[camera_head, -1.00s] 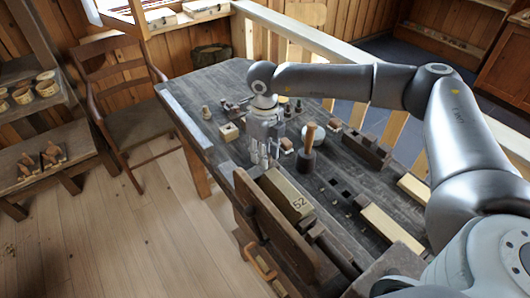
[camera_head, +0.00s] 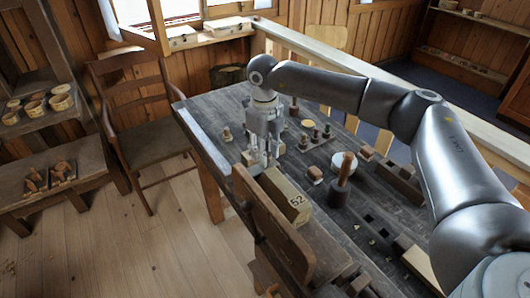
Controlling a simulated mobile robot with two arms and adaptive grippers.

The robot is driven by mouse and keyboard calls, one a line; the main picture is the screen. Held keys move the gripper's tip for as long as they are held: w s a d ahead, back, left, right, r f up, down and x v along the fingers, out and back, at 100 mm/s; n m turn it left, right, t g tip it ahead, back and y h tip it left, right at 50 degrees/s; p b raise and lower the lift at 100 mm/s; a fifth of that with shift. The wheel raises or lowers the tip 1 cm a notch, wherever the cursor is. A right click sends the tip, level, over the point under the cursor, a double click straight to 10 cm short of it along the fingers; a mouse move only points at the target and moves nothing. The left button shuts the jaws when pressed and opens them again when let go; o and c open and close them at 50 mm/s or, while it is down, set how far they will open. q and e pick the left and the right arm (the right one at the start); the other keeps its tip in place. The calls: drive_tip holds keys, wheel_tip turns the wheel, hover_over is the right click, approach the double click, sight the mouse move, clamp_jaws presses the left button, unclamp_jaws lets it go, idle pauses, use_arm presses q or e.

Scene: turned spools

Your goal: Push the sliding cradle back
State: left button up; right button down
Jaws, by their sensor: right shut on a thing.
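The sliding cradle (camera_head: 282,191), which I take to be the long pale wooden block marked 52, lies beside an upright dark brown board (camera_head: 272,228) along the left side of the workbench. My right gripper (camera_head: 263,160) points down at the far end of the cradle, with its fingers close together. It is shut on the cradle's far end; the fingers hide the exact contact. My left gripper is not in view.
On the workbench (camera_head: 210,112), a small pale block (camera_head: 247,159) stands just left of the gripper. Several small turned pieces stand behind. A chair (camera_head: 150,145) is beyond the left edge.

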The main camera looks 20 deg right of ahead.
drive_tip(key=shift+w+r, duration=0.25)
drive_tip(key=c, duration=1.4)
unclamp_jaws()
drive_tip(key=o, duration=0.3)
drive_tip(key=shift+w+f, duration=0.1)
drive_tip(key=shift+f, duration=0.1)
drive_tip(key=shift+r, duration=0.25)
wheel_tip(320, 180, up, 12)
drive_tip(key=shift+f, duration=0.25)
